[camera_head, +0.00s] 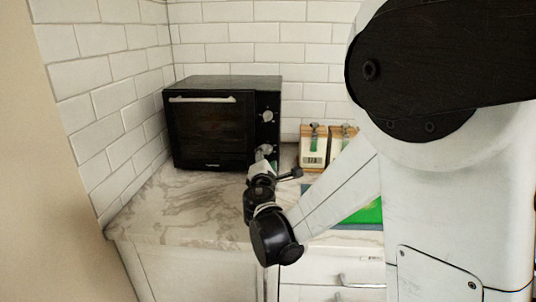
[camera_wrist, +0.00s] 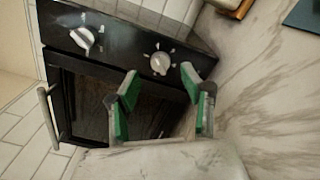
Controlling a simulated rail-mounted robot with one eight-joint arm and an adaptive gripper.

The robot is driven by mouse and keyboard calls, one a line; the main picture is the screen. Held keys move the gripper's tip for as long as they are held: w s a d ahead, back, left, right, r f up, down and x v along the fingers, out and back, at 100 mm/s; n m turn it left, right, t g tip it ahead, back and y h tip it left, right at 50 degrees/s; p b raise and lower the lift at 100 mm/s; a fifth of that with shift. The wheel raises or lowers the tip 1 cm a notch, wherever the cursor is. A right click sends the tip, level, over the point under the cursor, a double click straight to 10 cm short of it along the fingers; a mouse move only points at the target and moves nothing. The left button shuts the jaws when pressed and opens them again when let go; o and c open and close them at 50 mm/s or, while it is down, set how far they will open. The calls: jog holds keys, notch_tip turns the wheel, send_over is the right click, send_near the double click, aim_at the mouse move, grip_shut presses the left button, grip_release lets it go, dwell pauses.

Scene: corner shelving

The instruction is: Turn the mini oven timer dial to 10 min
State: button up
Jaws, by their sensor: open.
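The black mini oven (camera_head: 212,125) stands on the marble counter against the tiled corner. In the head view its upper dial (camera_head: 267,116) shows clearly, and its lower dial (camera_head: 265,149) is close to my gripper (camera_head: 263,158). In the wrist view the oven appears turned, with the upper dial (camera_wrist: 84,40) at left and the lower dial (camera_wrist: 160,62) in the middle. My gripper (camera_wrist: 160,78) is open and empty, its green-padded fingers pointing at the panel. The lower dial shows in the gap between the fingertips, seemingly just beyond them. Dial markings are too small to read.
Wooden-framed canisters (camera_head: 313,147) stand right of the oven by the back wall. A green board (camera_head: 370,212) lies on the counter, partly behind my arm. The marble counter (camera_head: 195,205) before the oven is clear. The oven's door handle (camera_wrist: 47,115) runs along its door.

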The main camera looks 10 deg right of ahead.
aim_at(268, 151)
jog(key=v, duration=0.7)
jog(key=shift+s, duration=0.35)
jog(key=shift+a, duration=0.1)
jog(key=w+d+n+b, duration=0.1)
jog(key=w+b, duration=0.1)
jog(key=w, duration=0.1)
jog(key=w+d+n+b, duration=0.1)
jog(key=w+b, duration=0.1)
jog(key=w, duration=0.2)
jog(key=w+d+b, duration=0.1)
jog(key=w+b, duration=0.1)
jog(key=w, duration=0.2)
jog(key=shift+w+d+n, duration=0.25)
jog(key=shift+d+n, duration=0.15)
grip_shut()
